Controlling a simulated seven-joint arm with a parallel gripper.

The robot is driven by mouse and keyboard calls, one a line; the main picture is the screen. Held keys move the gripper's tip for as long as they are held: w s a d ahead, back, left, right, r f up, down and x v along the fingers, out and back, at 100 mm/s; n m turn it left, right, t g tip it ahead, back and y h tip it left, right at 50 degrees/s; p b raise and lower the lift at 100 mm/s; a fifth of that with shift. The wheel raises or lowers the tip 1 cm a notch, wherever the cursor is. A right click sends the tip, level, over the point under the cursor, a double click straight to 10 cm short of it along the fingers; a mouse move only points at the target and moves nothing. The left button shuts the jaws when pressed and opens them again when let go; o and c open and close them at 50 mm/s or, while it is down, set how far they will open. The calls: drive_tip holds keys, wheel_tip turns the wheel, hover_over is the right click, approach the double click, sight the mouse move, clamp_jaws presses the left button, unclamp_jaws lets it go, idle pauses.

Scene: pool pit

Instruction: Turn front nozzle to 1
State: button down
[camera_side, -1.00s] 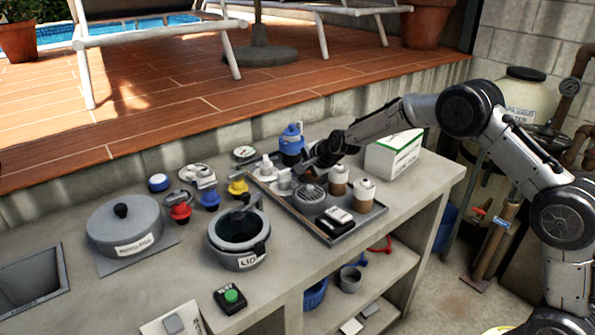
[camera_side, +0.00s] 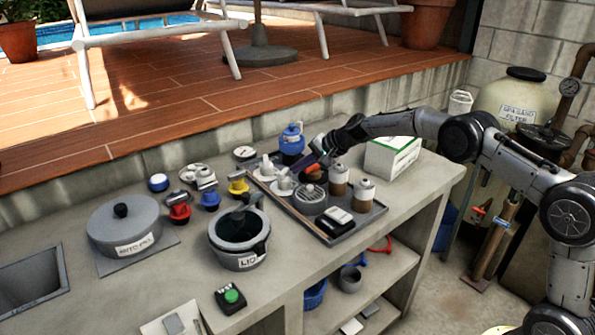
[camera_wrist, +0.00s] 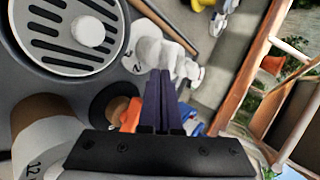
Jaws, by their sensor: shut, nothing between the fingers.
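Two white nozzles stand on round bases at the left of the grey tray. The front one (camera_side: 284,182) is nearer the side camera, and the back one (camera_side: 266,166) is just behind it. White nozzle parts (camera_wrist: 155,52) show past my fingertips in the wrist view, with a digit that looks like 2 beside the base. My gripper (camera_side: 309,164) is above the tray, right of and apart from the nozzles in the side view. Its dark fingers (camera_wrist: 160,75) are pressed together and empty. They partly cover the nozzle parts in the wrist view, so contact there cannot be told.
A round grated drain (camera_side: 310,199), two brown-and-white jars (camera_side: 362,196) and a black box (camera_side: 338,217) crowd the tray. An orange piece (camera_wrist: 130,115) is beside my fingers. Blue (camera_side: 291,140), red (camera_side: 179,210) and yellow (camera_side: 238,186) fittings stand nearby.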

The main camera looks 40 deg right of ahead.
drive_tip(key=n+y, duration=0.1)
drive_tip(key=w+n+g+y, duration=0.1)
drive_tip(key=n, duration=0.1)
drive_tip(key=n+g+y, duration=0.1)
drive_tip(key=shift+w+d+f+n, duration=0.1)
drive_tip(key=shift+w+d+n, duration=0.25)
drive_tip(key=shift+d+n, duration=0.05)
drive_tip(key=shift+w+g, duration=0.1)
drive_tip(key=shift+g, duration=0.3)
drive_tip(key=shift+w, duration=0.2)
